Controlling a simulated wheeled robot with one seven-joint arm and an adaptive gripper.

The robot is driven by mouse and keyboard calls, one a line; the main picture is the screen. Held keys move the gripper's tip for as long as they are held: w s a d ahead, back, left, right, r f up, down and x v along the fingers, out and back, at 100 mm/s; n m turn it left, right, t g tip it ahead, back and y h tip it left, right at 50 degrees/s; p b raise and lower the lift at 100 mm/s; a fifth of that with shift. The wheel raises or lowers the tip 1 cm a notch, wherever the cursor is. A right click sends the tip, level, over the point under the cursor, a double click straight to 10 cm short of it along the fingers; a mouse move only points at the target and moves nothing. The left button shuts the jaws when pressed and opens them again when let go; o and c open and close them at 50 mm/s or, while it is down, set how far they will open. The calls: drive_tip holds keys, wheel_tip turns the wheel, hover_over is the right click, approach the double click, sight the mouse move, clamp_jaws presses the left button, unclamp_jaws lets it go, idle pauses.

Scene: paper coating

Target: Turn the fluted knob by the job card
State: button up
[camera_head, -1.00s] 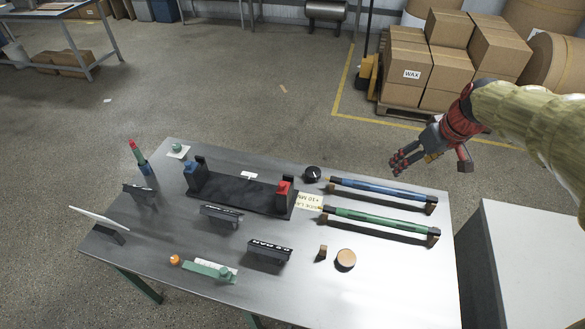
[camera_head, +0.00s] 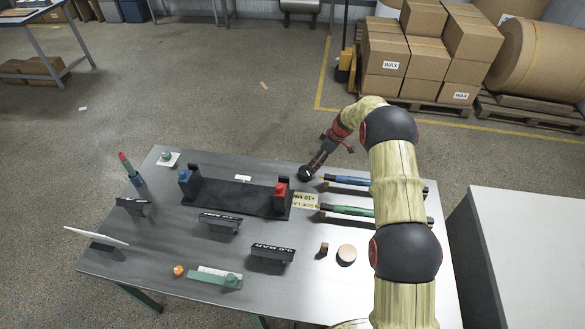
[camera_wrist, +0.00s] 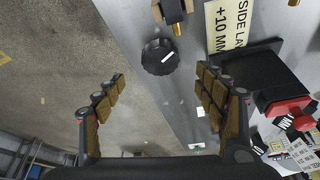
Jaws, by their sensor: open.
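The fluted knob (camera_wrist: 160,57) is black and round with a white pointer line, near the table's back edge. In the head view the knob (camera_head: 304,174) is partly covered by my gripper (camera_head: 312,168), which reaches down over it from behind. In the wrist view my gripper (camera_wrist: 160,100) is open, its two padded fingers spread wide and empty. The knob lies ahead of and between the fingertips, apart from them. The job card (camera_wrist: 231,25) is cream and reads "+10 MM". In the head view the card (camera_head: 305,201) lies just in front of the knob.
Right of the knob are a blue bar (camera_head: 345,181) and a green bar (camera_head: 345,210). Several dark label plates stand on the table (camera_head: 170,245).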

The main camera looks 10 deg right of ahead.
sight(307, 171)
drive_tip(key=shift+x, duration=1)
drive_tip(key=x, duration=0.7)
drive_tip(key=shift+w+a+b, duration=0.15)
drive_tip(key=shift+a+b, duration=0.05)
drive_tip(key=shift+b, duration=0.1)
drive_tip(key=shift+c, duration=0.7)
drive_tip(key=c, duration=1)
